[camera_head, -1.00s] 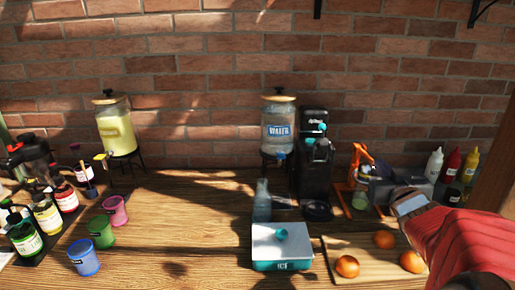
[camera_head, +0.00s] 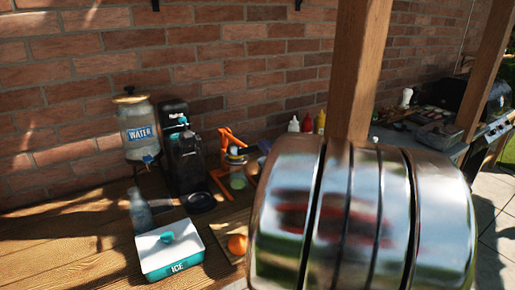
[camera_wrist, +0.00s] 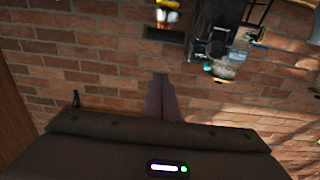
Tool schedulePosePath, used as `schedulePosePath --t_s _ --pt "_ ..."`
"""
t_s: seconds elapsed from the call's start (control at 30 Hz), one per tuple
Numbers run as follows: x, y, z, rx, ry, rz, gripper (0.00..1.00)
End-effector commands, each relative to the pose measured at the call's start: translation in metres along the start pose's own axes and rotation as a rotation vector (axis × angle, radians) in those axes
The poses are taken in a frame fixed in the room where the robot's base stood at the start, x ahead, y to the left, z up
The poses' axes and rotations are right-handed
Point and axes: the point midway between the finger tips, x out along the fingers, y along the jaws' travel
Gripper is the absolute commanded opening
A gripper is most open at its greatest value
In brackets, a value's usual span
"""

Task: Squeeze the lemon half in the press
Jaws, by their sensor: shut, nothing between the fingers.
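In the head view my shiny arm covers the right middle, and the gripper itself does not show.
A black machine (camera_head: 183,155) and a water dispenser (camera_head: 138,132) stand left of the press. An ice box (camera_head: 168,252) and an orange (camera_head: 237,244) are in front. Condiment bottles (camera_head: 307,124) stand behind my arm beside a wooden post (camera_head: 358,70). The table's left part is clear.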

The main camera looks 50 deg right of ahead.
Motion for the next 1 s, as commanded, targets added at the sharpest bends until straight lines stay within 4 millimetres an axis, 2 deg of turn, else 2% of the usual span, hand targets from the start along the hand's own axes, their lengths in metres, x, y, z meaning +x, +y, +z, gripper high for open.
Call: schedulePosePath --t_s 0.73,1.0 --pt "0.096 0.000 0.001 0.001 -0.001 0.000 0.00" --pt "0.085 0.001 0.030 0.002 -0.002 0.002 0.00"
